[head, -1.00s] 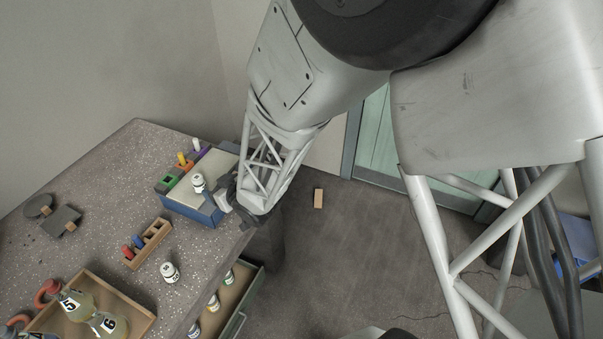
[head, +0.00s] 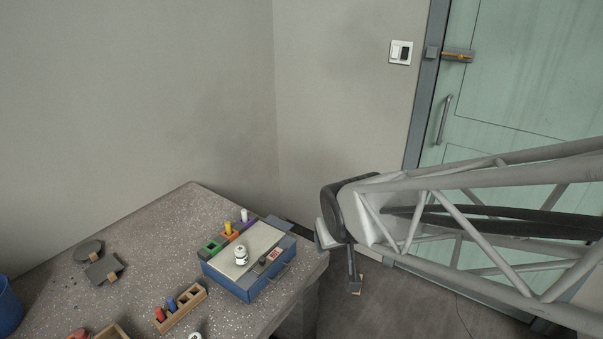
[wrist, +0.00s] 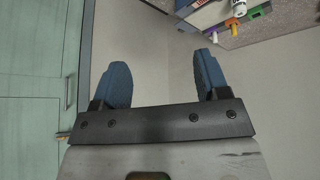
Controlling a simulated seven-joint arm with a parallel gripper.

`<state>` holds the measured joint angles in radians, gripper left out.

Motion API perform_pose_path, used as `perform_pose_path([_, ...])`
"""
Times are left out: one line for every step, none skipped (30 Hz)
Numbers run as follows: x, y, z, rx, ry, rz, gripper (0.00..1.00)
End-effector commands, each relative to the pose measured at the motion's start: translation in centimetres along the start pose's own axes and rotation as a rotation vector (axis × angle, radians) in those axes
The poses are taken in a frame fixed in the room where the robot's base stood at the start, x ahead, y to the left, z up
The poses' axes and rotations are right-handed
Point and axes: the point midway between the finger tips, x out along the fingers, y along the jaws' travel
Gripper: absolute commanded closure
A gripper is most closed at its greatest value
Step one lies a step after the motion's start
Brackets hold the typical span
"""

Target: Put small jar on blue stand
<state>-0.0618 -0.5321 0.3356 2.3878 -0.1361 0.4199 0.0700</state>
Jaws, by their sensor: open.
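A small white jar (head: 241,255) with dark markings stands upright on the pale top of the blue stand (head: 258,289), a low box with a handle on its front side. Nothing of mine touches the jar. My gripper (head: 355,284) hangs beyond the bench's right edge, to the right of the stand and clear of it. In the wrist view my two blue fingers (wrist: 160,75) are spread with nothing between them. The jar (wrist: 239,9) and part of the stand (wrist: 207,13) show at the top of that view.
Colored pegs in blocks (head: 228,237) line the stand's back left side. A wooden peg holder (head: 181,308) lies in front. Another white jar (head: 195,335) is cut off at the bottom edge. A blue container (head: 8,307) is at far left. A green door (head: 510,90) stands right.

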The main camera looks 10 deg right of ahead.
Motion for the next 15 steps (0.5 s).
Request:
perform_pose_path([-1.9,0.6,1.0,0.019,-0.033,0.005,0.32])
perform_pose_path([-2.9,0.8,1.7,0.03,-0.057,0.006,0.32])
perform_pose_path([-4.2,1.0,2.6,0.043,-0.089,0.005,0.32])
perform_pose_path([-5.1,1.1,3.3,0.052,-0.114,0.005,0.32])
perform_pose_path([-6.0,1.3,4.0,0.063,-0.136,0.003,0.32])
perform_pose_path([-7.1,1.4,4.8,0.074,-0.163,0.001,0.32])
perform_pose_path([-7.9,1.4,5.5,0.081,-0.185,-0.002,0.32])
perform_pose_path([-8.6,1.5,6.1,0.088,-0.203,-0.005,0.32])
perform_pose_path([-9.4,1.5,6.8,0.096,-0.225,-0.009,0.32])
perform_pose_path([-10.0,1.5,7.3,0.101,-0.24,-0.012,0.32])
perform_pose_path([-10.5,1.5,7.8,0.105,-0.253,-0.014,0.32])
perform_pose_path([-11.1,1.5,8.2,0.11,-0.267,-0.018,0.32])
perform_pose_path([-11.4,1.5,8.5,0.114,-0.278,-0.02,0.32])
perform_pose_path([-11.6,1.5,8.8,0.116,-0.285,-0.023,0.32])
perform_pose_path([-11.9,1.4,9.0,0.118,-0.294,-0.025,0.32])
